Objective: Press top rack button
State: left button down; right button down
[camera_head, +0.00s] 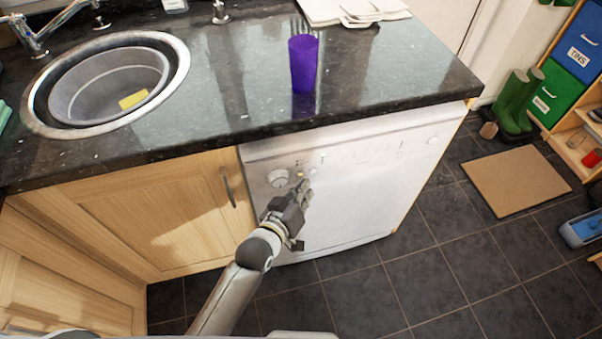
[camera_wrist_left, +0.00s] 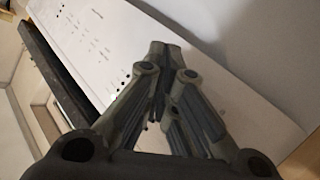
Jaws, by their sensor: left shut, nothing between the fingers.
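The white dishwasher (camera_head: 350,190) stands under the counter in the head view, with its control panel (camera_head: 360,150) along the top of its front. A round knob (camera_head: 278,178) is at the panel's left, with small buttons (camera_head: 313,171) to its right. Which one is the top rack button is too small to tell. My left gripper (camera_head: 305,188) is shut and empty, its fingertips just below the small buttons; I cannot tell whether they touch. In the left wrist view, the shut fingers (camera_wrist_left: 165,48) are in front of the white front, and the panel (camera_wrist_left: 90,42) shows at upper left. My right gripper is not in view.
The dark granite counter (camera_head: 225,75) overhangs the panel and carries a purple cup (camera_head: 303,65) and a round sink (camera_head: 60,118). A cabinet door handle (camera_head: 228,187) is left of the dishwasher. Tiled floor (camera_head: 400,290) is open in front.

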pick_arm(q)
jog(key=s+d+p, duration=0.2)
jog(key=s+p, duration=0.1)
jog(key=s, duration=0.2)
jog(key=shift+s, duration=0.35)
dwell(0.4)
jog(key=s+a+f+m+g+y, duration=0.1)
jog(key=s+a+f+g, duration=0.2)
jog(key=f, duration=0.5)
jog(key=s+a+f+g+y, duration=0.1)
jog(key=s+a+f, duration=0.25)
jog(key=f, duration=0.45)
jog(key=s+a+f+m+g+y, duration=0.1)
jog(key=s+a+f, duration=0.2)
jog(key=s+f, duration=0.35)
jog(key=s+a+f+g+y, duration=0.1)
jog(key=s+a+f+g, duration=0.1)
jog(key=s+a+f, duration=0.3)
jog(key=s+a+f+g+y, duration=0.1)
jog(key=s+a+f, duration=0.4)
jog(key=s, duration=0.5)
jog(key=s+a+f+g+y, duration=0.1)
jog(key=s+a+f+g, duration=0.3)
jog(key=s+f, duration=0.2)
jog(key=shift+s+a+m, duration=0.4)
jog(key=shift+s, duration=0.7)
